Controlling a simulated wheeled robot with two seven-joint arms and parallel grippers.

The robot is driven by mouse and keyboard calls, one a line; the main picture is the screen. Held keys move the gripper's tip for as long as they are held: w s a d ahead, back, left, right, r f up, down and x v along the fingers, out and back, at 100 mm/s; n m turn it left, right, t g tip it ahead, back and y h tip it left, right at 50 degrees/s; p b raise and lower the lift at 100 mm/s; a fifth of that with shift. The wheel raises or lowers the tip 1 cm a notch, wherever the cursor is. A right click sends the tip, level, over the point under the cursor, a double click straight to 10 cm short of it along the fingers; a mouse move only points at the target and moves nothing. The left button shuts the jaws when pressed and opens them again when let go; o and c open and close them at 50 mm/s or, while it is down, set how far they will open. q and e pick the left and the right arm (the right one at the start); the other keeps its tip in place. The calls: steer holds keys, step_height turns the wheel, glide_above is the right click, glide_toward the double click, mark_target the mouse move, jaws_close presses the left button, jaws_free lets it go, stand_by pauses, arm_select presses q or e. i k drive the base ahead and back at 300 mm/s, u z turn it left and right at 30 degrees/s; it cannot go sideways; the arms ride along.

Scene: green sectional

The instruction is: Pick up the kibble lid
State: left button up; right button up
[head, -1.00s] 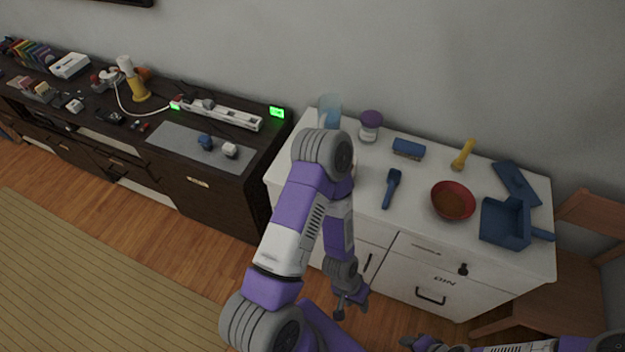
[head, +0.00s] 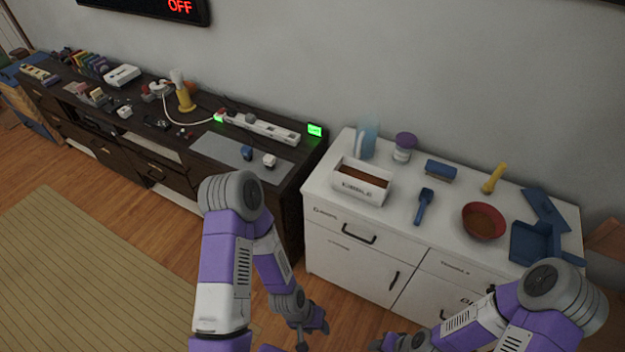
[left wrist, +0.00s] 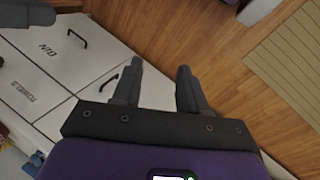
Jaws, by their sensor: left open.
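A white open box labelled KIBBLE (head: 361,184), filled with brown kibble, stands at the left front of the white cabinet top. I cannot make out a separate kibble lid in either view. My left gripper (head: 313,335) hangs low in front of the cabinet, below the box and apart from it. In the left wrist view its two fingers (left wrist: 158,80) are apart with nothing between them, over floor and cabinet front. My right gripper (head: 392,343) is at the bottom edge of the head view, partly cut off; its jaws are unclear.
The white cabinet (head: 340,235) also bears a purple-topped jar (head: 404,147), a blue brush (head: 441,170), a blue scoop (head: 424,206), a red bowl (head: 483,221), a yellow-handled thing (head: 494,178) and a blue dustpan (head: 533,243). A cluttered dark sideboard (head: 180,168) stands left.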

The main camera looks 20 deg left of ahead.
mark_target(544, 207)
steer(key=u, duration=0.25)
steer(key=i, duration=0.5)
steer(key=u, duration=1.95)
steer(key=k, duration=1.25)
steer(key=z, duration=1.1)
